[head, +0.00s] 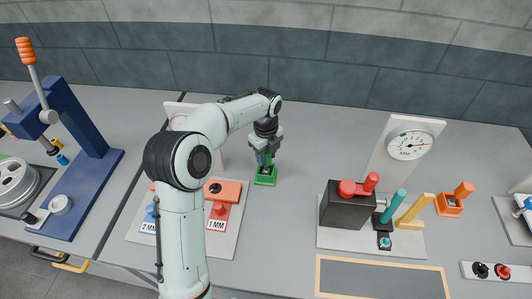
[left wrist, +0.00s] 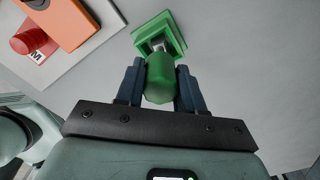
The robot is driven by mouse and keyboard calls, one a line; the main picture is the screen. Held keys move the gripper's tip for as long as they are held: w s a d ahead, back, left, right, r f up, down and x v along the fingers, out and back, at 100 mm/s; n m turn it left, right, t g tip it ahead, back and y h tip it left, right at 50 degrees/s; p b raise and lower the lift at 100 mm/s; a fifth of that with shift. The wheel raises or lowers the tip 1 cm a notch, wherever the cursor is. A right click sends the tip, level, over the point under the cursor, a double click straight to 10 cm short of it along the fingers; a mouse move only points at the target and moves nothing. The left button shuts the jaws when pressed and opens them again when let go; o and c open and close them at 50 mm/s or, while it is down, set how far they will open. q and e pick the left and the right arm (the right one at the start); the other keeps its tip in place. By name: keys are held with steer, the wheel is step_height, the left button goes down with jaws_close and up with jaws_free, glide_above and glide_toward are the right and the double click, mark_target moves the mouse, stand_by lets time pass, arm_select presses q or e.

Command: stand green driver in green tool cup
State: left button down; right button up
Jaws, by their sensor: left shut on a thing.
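My left gripper (head: 265,155) is shut on the green driver (left wrist: 160,80), with one dark finger on each side of its handle. The green tool cup (head: 265,178) stands on the table directly below the gripper. In the left wrist view the cup (left wrist: 174,30) lies just past the handle, and a short piece of grey shaft shows between them, running toward the cup's opening. I cannot tell how deep the tip sits in the cup. My right gripper is not in view.
Left of the cup is a board with an orange block (head: 224,190) and a red knob (head: 219,209). A blue press (head: 85,165) stands at far left. A gauge panel (head: 395,153) and dark box (head: 345,209) stand right. Bare table lies between cup and box.

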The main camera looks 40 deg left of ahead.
arm_select(q)
steer(key=shift+f, duration=0.15)
steer(key=c, duration=0.6)
jaws_free()
step_height(320, 180, up, 7)
steer(key=shift+w+r+p, duration=0.1)
steer(key=shift+p, duration=0.35)
steer(key=shift+r, duration=0.2)
